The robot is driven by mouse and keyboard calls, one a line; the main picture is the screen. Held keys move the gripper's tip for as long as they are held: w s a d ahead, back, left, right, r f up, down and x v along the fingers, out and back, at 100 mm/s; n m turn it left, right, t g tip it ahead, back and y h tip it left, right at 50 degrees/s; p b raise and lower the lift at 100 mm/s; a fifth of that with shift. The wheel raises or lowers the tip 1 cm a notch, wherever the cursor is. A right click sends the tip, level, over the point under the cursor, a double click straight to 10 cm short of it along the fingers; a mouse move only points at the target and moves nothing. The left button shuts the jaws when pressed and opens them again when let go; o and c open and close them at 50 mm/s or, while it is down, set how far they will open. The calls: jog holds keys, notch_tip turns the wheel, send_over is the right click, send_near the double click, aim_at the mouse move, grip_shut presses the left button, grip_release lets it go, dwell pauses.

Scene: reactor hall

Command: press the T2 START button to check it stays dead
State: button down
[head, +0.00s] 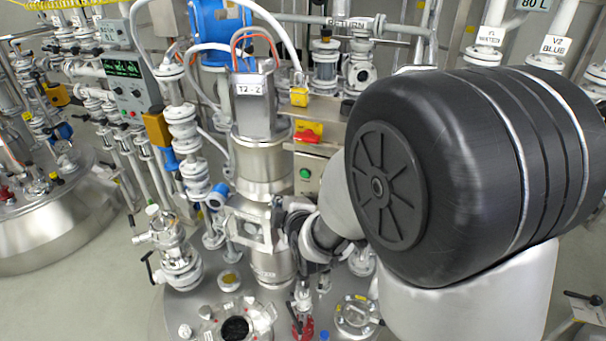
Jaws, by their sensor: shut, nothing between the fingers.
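A green push button (305,173) sits on a small grey box (314,184) right of the steel agitator drive marked T2. It looks like the START button, but I cannot read its lettering. A red rotary switch on a yellow plate (308,131) is just above it. My gripper (293,222) is the dark shape below the box, in front of the vessel's steel neck. It appears shut and empty. Its fingertips are small and hard to make out, and I see it apart from the button. My arm hides the right side of the box.
The T2 drive (262,150) stands close left of the box. A grey panel with a green display (131,84) is further left. White pipes and valves (183,140) crowd around. A vessel lid with an open port (235,328) lies below. Bare floor (85,270) shows at lower left.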

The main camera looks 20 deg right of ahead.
aim_at(304, 174)
jog(key=shift+w+d+p, duration=0.25)
jog(key=shift+w+d, duration=0.6)
jog(key=shift+w, duration=0.3)
jog(key=shift+w+d+p, duration=0.25)
jog(key=shift+w+d, duration=0.55)
jog(key=shift+w, duration=0.35)
jog(key=shift+w+d+p, duration=0.25)
jog(key=shift+w+d, duration=0.6)
jog(key=shift+w, duration=0.3)
jog(key=shift+w+d+b, duration=0.25)
jog(key=shift+w+b, duration=0.05)
jog(key=shift+w, duration=0.05)
jog(key=shift+w+d, duration=0.25)
jog(key=shift+w, duration=0.05)
jog(key=shift+s+a+b, duration=0.1)
jog(key=shift+b, duration=0.35)
jog(key=shift+s+a+b, duration=0.4)
jog(key=shift+s+b, duration=0.05)
jog(key=shift+s, duration=0.05)
